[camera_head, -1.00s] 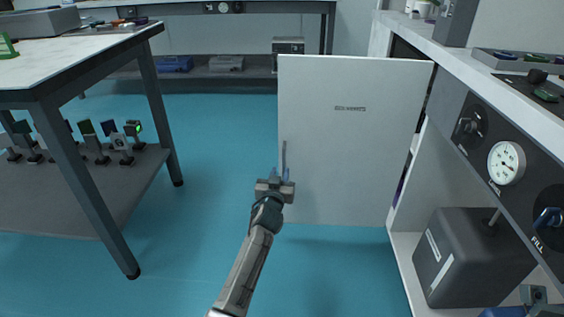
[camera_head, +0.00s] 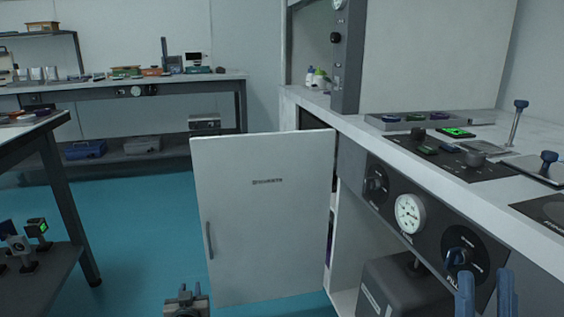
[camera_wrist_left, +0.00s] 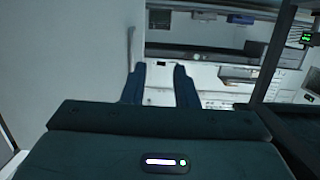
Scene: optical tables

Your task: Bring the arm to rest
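The door's grey handle (camera_head: 209,240) is above and right of this gripper in the head view. The handle (camera_wrist_left: 130,46) also shows in the left wrist view, beyond the fingers and apart from them. My right gripper (camera_head: 486,292) is at the lower right, with its blue fingers apart and empty, in front of the bench front.
The bench front has a gauge (camera_head: 410,214) and knobs; a dark box (camera_head: 405,288) sits in the open cabinet below. A table (camera_head: 58,185) with a lower shelf stands at left. Blue floor (camera_head: 145,230) is clear between the table and the door.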

